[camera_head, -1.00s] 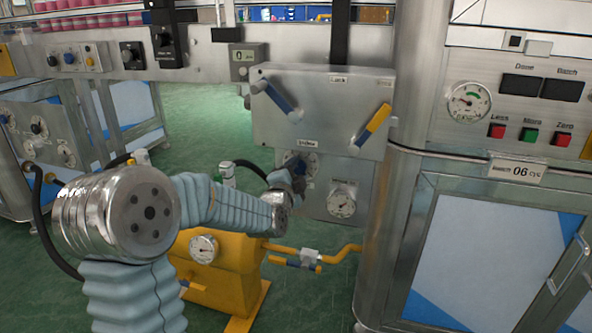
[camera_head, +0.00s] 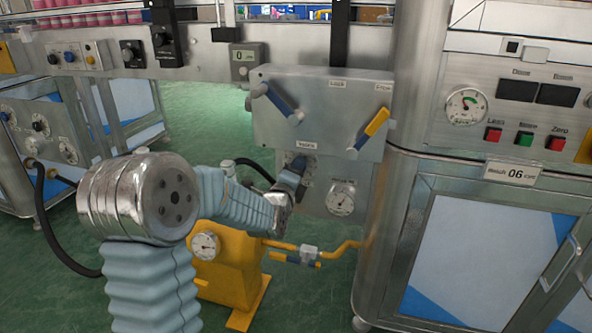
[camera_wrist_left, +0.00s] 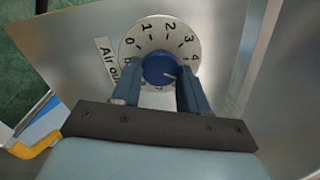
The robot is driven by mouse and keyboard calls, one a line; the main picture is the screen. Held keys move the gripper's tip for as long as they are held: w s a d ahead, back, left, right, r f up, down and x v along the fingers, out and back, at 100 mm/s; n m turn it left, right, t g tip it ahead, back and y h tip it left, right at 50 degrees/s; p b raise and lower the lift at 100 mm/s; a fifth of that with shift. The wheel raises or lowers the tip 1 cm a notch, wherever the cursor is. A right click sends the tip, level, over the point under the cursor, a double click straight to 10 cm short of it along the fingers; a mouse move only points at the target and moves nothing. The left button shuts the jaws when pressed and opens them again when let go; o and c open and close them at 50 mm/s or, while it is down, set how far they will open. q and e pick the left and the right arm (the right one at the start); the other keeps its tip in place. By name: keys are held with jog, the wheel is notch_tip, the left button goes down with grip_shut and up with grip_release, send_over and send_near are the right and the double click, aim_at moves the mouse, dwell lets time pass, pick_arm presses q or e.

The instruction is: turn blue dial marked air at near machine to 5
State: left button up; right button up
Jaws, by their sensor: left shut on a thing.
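The blue dial knob (camera_wrist_left: 159,69) sits on a round white scale (camera_wrist_left: 150,38) with the numbers 0 to 4 readable. A label beside it starts with "Air". A short white mark on the knob points to the lower right, past the 4; my fingers hide the number there. My left gripper (camera_wrist_left: 160,88) is shut on the knob, one finger on each side. In the head view my left gripper (camera_head: 292,182) covers most of the dial on the grey machine panel (camera_head: 318,115).
A yellow unit with a gauge (camera_head: 205,246) and yellow pipe stand below.

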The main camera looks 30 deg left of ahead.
pick_arm(q)
jog(key=shift+d+f+m, duration=0.1)
jog(key=shift+f+m, duration=0.05)
jog(key=shift+m, duration=0.15)
jog(key=o, duration=1.1)
jog(key=shift+c, duration=0.2)
jog(key=shift+s, duration=0.1)
jog(key=b+v, duration=0.2)
jog(key=v, duration=1.1)
jog(key=shift+s, duration=0.3)
jog(key=shift+d, duration=0.1)
